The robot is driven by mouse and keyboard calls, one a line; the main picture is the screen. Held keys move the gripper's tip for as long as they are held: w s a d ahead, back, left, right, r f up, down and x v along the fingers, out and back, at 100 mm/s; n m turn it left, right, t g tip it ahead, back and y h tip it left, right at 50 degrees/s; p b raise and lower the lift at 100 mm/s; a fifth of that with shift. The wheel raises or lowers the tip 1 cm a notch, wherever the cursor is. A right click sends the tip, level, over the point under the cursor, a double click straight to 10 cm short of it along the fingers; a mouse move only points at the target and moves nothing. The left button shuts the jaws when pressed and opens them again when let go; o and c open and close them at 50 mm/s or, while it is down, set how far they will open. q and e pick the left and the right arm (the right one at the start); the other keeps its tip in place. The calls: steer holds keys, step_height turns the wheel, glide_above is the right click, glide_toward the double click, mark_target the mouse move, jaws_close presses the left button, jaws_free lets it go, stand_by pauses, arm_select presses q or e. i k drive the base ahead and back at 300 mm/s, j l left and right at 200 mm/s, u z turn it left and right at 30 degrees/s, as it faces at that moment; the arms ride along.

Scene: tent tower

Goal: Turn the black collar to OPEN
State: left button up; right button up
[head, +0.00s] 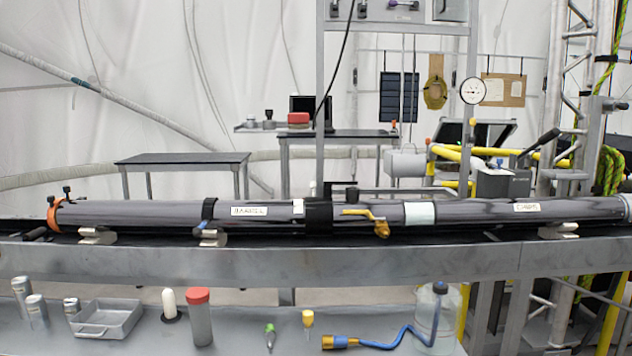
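A long grey tube (115,214) lies level across the bench in the head view. A narrower black band (209,212) with a blue-tipped part circles the tube farther left. A yellow lever handle (357,211) and a brass fitting (381,229) sit just right of the wide collar. Neither of my grippers is in view.
The tube rests on metal clamps (97,236) along the grey bench beam (150,262). A lower shelf holds a metal tray (106,318), a red-capped cylinder (200,318), a blue hose (385,344) and a clear jug (437,315).

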mark_target(319, 211)
steer(key=i+l+z, duration=0.25)
steer(key=i+l, duration=0.25)
steer(key=i+l+z, duration=0.25)
steer(key=i+l, duration=0.2)
steer(key=i, duration=0.1)
